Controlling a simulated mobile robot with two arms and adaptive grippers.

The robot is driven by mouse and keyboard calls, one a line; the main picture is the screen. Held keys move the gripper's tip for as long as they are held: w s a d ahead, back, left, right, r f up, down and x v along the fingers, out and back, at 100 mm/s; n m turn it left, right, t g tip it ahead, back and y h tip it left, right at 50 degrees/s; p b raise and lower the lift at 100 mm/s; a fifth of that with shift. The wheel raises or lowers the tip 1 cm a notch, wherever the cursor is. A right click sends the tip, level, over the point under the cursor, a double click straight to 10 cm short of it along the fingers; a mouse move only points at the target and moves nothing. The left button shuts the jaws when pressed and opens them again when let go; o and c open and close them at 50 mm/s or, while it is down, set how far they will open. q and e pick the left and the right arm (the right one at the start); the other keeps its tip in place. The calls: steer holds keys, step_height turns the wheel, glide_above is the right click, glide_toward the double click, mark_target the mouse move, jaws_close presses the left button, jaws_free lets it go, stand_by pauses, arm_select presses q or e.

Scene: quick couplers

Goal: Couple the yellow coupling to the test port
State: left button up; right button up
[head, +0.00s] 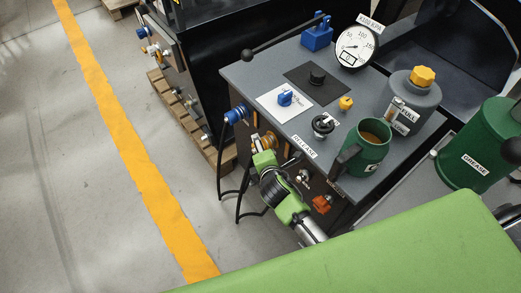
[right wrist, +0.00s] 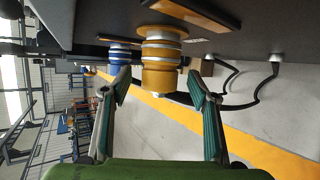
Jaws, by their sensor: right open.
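The yellow coupling (right wrist: 160,66) is a ribbed cylinder with silver bands at the bench face, against a yellow flange. In the head view a small part of it (head: 269,138) shows on the bench's front, just beyond my right gripper (head: 262,150). In the right wrist view my right gripper (right wrist: 160,76) is open, one finger on each side of the coupling with a gap on both sides. A blue coupling (right wrist: 119,58) is beside it, also on the bench front in the head view (head: 237,115). I cannot tell which fitting is the test port. My left gripper is not in view.
The bench top (head: 245,75) holds a gauge (head: 354,47), a green mug (head: 367,145), a grey bottle (head: 412,105) and a black knob. Black hoses (head: 221,180) hang below the blue coupling. An orange-red knob (head: 321,204) is on the front. Floor at left is clear.

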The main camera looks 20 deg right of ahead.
steer(key=shift+w+f, duration=0.1)
steer(key=shift+w, duration=0.1)
steer(key=c, duration=1.3)
steer(key=shift+s+a, duration=0.25)
steer(key=shift+a, duration=0.4)
steer(key=shift+s+a, duration=0.25)
steer(key=shift+a, duration=0.45)
steer(key=shift+s+a, duration=0.25)
steer(key=shift+a, duration=0.4)
steer(key=shift+s+a+b, duration=0.1)
steer(key=shift+s+a, duration=0.15)
steer(key=shift+a, duration=0.4)
steer(key=shift+s+a+b, duration=0.1)
steer(key=shift+s+a, duration=0.1)
steer(key=shift+a, duration=0.4)
steer(key=shift+s+a+b, duration=0.1)
steer(key=shift+s+a, duration=0.15)
steer(key=shift+a, duration=0.4)
